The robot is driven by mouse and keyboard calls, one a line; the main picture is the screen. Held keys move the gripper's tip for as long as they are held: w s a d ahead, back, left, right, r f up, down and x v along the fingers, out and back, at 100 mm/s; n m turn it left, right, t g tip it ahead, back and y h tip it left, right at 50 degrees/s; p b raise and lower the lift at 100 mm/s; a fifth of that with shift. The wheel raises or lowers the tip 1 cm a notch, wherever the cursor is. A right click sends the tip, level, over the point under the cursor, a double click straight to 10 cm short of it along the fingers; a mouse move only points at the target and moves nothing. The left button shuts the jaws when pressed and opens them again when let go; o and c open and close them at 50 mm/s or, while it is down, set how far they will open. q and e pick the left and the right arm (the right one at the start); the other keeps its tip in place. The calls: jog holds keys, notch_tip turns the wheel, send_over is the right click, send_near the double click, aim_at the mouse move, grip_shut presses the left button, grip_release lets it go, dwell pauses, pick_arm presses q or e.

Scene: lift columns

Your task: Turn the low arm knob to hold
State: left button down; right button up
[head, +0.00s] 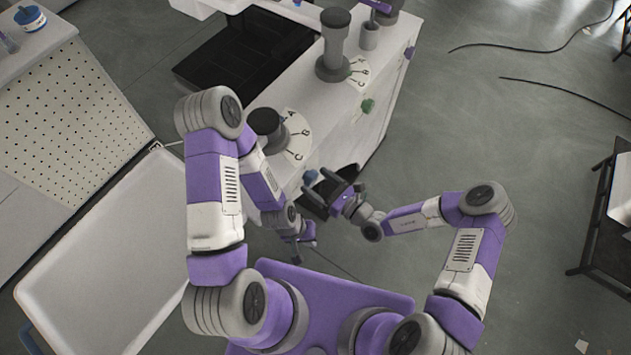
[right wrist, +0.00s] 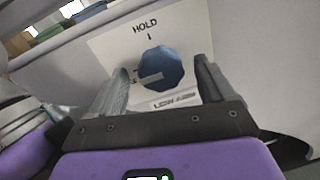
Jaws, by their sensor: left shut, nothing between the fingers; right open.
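The low arm knob (right wrist: 160,68) is blue and faceted, on a pale plate on an upright panel in the right wrist view. HOLD (right wrist: 145,26) is printed above it with a short tick; a partly hidden label below appears to read LOW ARM. A grey pointer bar (right wrist: 149,78) lies at the knob's left, not toward HOLD. My right gripper (right wrist: 161,65) is open, with one finger on each side of the knob in the picture; contact cannot be told. In the head view, it (head: 318,183) is at the counter's front. My left gripper (head: 308,238) is shut and empty, lower down.
The white counter (head: 392,58) carries a dark round knob (head: 266,122) on a lettered dial and a taller grey knob (head: 333,45). A white tray (head: 100,275) is at left.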

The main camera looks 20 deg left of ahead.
jog(key=shift+w+a, duration=0.2)
jog(key=shift+a, duration=0.35)
jog(key=shift+c, duration=0.2)
jog(key=c, duration=1)
